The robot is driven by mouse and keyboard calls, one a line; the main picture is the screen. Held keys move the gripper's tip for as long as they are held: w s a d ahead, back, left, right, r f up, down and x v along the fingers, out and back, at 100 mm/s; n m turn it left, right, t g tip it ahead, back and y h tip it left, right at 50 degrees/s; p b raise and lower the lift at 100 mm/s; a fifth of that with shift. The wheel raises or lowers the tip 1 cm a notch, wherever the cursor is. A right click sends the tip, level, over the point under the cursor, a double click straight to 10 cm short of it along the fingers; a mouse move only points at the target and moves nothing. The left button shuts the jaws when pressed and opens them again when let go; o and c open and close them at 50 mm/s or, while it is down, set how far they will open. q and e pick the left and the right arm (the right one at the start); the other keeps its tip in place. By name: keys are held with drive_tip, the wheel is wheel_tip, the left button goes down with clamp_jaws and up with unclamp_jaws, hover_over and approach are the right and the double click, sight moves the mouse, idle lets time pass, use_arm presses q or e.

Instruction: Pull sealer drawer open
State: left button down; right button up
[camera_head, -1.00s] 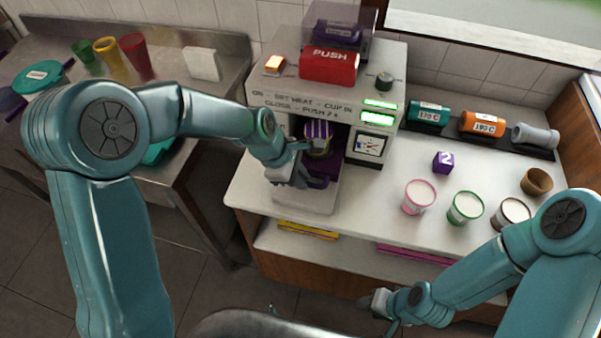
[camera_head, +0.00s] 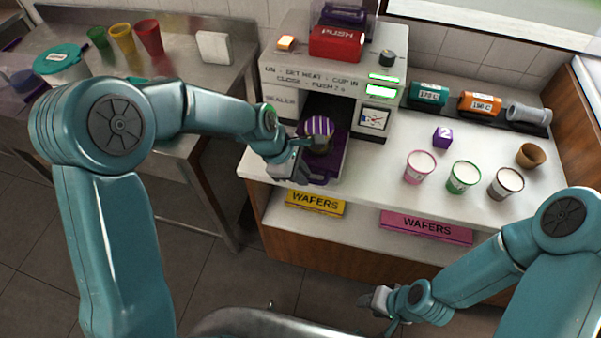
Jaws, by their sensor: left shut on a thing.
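The sealer (camera_head: 287,80) is a white machine with a red PUSH block (camera_head: 336,44) on top and lit green displays on its front. Its purple drawer (camera_head: 337,160) sticks out of the front opening.
Several cups stand on the counter right of the sealer, including a pink one (camera_head: 419,167), near a purple cube (camera_head: 442,138). Teal (camera_head: 428,95) and orange (camera_head: 479,103) cylinders lie behind. Wafer boxes (camera_head: 315,204) sit on the shelf below. The counter's middle is clear.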

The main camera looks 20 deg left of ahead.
use_arm(q)
drive_tip(key=shift+w+r, duration=0.15)
drive_tip(key=shift+w, duration=0.15)
drive_tip(key=c, duration=1.1)
unclamp_jaws()
drive_tip(key=shift+s, duration=0.15)
drive_tip(key=b+v, duration=0.1)
drive_tip(key=v, duration=1.5)
drive_tip(key=shift+r, duration=0.15)
